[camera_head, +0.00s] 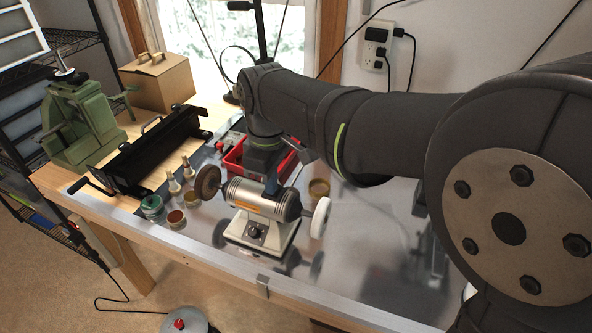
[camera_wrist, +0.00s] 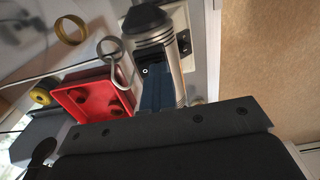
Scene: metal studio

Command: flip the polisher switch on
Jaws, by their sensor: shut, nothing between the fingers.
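The polisher (camera_head: 262,200) is a silver bench motor on a pale base, standing on the metal bench top. It has a brown wheel (camera_head: 207,182) on the left and a white wheel (camera_head: 320,217) on the right. A small dark knob or switch (camera_head: 257,232) sits on the base's front; its setting is too small to tell. My gripper (camera_head: 274,186) is shut and empty, with dark blue fingers pointing down at the motor's back right side. Whether they touch it I cannot tell. In the wrist view the fingers (camera_wrist: 154,90) overlap the silver motor (camera_wrist: 176,62); the switch is not seen there.
Small jars (camera_head: 152,207) and a black bending tool (camera_head: 155,150) are to the left.

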